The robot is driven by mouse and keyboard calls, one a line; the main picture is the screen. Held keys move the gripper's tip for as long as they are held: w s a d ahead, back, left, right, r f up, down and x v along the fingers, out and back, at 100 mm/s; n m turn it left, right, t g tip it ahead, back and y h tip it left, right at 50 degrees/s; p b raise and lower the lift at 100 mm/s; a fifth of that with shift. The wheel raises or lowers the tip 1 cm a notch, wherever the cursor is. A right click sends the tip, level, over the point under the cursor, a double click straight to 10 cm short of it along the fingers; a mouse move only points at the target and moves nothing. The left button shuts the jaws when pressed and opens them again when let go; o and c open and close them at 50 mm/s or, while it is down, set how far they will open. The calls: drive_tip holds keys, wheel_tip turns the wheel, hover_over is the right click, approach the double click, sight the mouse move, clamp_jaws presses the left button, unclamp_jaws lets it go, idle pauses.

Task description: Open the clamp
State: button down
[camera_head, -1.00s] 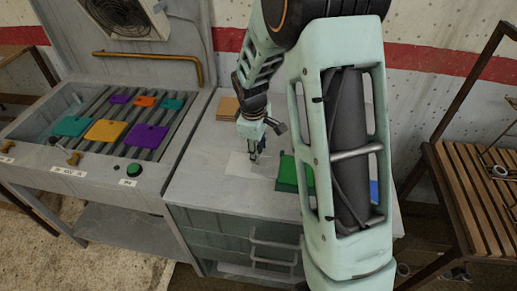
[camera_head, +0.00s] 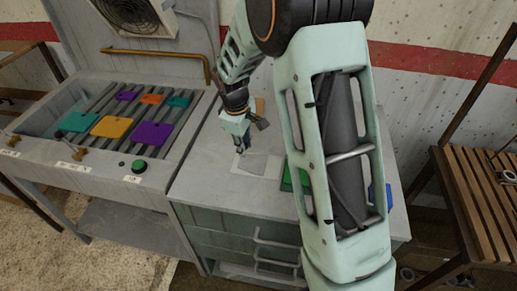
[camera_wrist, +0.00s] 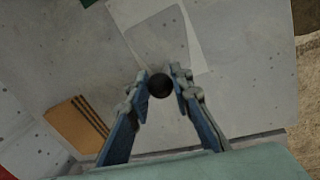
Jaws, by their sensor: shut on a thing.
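My gripper (camera_wrist: 161,76) has its two blue fingers shut on a dark round knob (camera_wrist: 160,86) in the wrist view. The knob may belong to the clamp; no other clamp part can be made out. Beyond the knob lies a flat grey plate (camera_wrist: 158,38) on a white sheet (camera_wrist: 196,54). In the head view my gripper (camera_head: 242,152) is low over the grey worktop, at the back-left of the white sheet (camera_head: 243,166). The grey plate (camera_head: 264,165) shows just right of the fingers. The knob is hidden there.
A green block (camera_head: 287,179) and a blue object (camera_head: 388,196) lie on the worktop (camera_head: 205,180), partly behind my arm. An orange-brown block (camera_wrist: 78,125) lies behind my gripper. At left, a roller bed (camera_head: 95,105) holds several coloured plates. A slatted wooden rack (camera_head: 470,195) stands at right.

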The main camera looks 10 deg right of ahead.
drive_tip(key=shift+d, duration=0.1)
drive_tip(key=c, duration=1.7)
unclamp_jaws()
drive_tip(key=shift+c, duration=0.2)
drive_tip(key=shift+r, duration=0.1)
wheel_tip(320, 180, up, 12)
drive_tip(key=s+a, duration=0.1)
drive_tip(key=s, duration=0.1)
drive_tip(key=shift+a, duration=0.15)
drive_tip(key=shift+f, duration=0.2)
